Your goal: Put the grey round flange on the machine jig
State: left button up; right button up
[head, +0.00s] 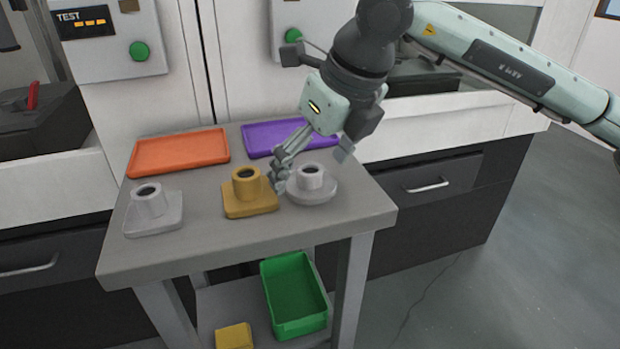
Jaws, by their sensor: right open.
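The grey round flange (314,189), a round base with a short hollow neck, stands upright on the grey table's right side. My right gripper (281,177) is open and empty. Its fingers point down between the gold flange and the grey round flange, close to the left side of the round one. I cannot tell whether they touch it. The machine jig is not clear to see; a dark block with a red part (32,96) stands inside the left machine opening, and a dark shape (418,72) in the right opening is partly behind my arm. My left gripper is not in view.
A gold square flange (248,194) and a grey square flange (153,213) stand on the table (210,250). An orange tray (178,153) and a purple tray (275,135) lie behind them. A green bin (294,290) and a yellow block (234,337) sit on the lower shelf.

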jog(key=shift+w+a+f, duration=0.1)
jog(key=shift+f, duration=0.25)
jog(key=shift+c, duration=0.3)
jog(key=c, duration=1.2)
jog(key=shift+c, duration=0.7)
jog(key=shift+r, duration=0.15)
